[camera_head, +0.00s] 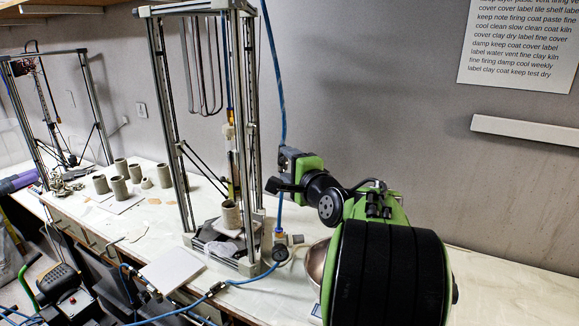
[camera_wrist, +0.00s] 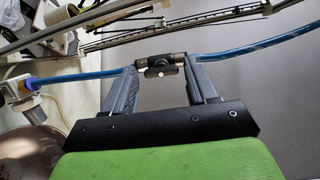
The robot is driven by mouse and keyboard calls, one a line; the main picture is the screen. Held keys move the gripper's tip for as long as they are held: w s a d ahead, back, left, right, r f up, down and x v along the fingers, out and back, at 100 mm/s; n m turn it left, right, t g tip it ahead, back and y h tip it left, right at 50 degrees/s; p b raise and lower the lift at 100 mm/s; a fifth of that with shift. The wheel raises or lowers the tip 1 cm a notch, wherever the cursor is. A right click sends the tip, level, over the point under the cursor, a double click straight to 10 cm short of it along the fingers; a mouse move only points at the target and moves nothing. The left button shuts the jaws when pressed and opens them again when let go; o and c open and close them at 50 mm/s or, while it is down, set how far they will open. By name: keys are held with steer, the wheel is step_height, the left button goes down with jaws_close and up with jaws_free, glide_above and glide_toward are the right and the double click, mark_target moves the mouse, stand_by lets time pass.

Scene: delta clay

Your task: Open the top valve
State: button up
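The top valve (camera_wrist: 160,68) is a small dark fitting in line with an upright blue hose (camera_head: 275,70). In the wrist view the hose (camera_wrist: 240,54) runs across the picture, and the valve's black handle faces my gripper. My gripper (camera_wrist: 162,72) is open, with one grey finger near each end of the valve. I cannot tell whether the fingers touch it.
A tall metal-framed printer (camera_head: 160,100) stands just left of my gripper with a clay cup (camera_head: 231,214) inside. A lower hose fitting (camera_head: 280,252) and a metal bowl (camera_head: 314,262) are below. Several clay cups stand left on the bench. The bench at right (camera_head: 510,290) is clear.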

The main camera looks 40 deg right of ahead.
steer(key=shift+o, duration=0.7)
steer(key=shift+s, duration=0.4)
steer(key=b+v, duration=0.2)
steer(key=v, duration=1.3)
steer(key=shift+b, duration=0.3)
steer(key=shift+a, duration=0.1)
